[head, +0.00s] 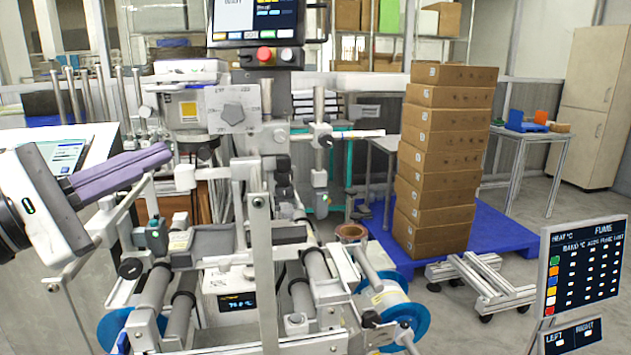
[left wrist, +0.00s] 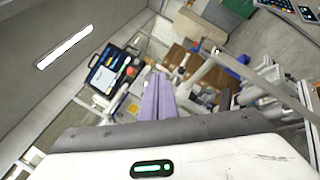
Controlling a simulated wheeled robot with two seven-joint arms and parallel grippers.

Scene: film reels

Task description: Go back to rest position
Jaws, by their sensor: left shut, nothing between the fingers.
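My left gripper (head: 168,154) comes in from the left edge of the head view, raised at about the height of the machine's middle. Its long purple fingers lie together, shut and empty, pointing right. In the left wrist view the purple fingers (left wrist: 157,80) also lie side by side with nothing between them. The film machine (head: 232,110) stands in front of me, with a screen on top, a dial plate and several rollers. A blue-flanged reel (head: 412,318) sits at its lower right, and another blue reel (head: 112,328) at its lower left. My right gripper is not in view.
A tall stack of brown boxes (head: 440,160) stands on a blue pallet (head: 500,232) right of the machine. A low wheeled frame (head: 482,284) is on the floor in front of it. A sign panel (head: 583,268) stands at the lower right. Floor on the right is partly clear.

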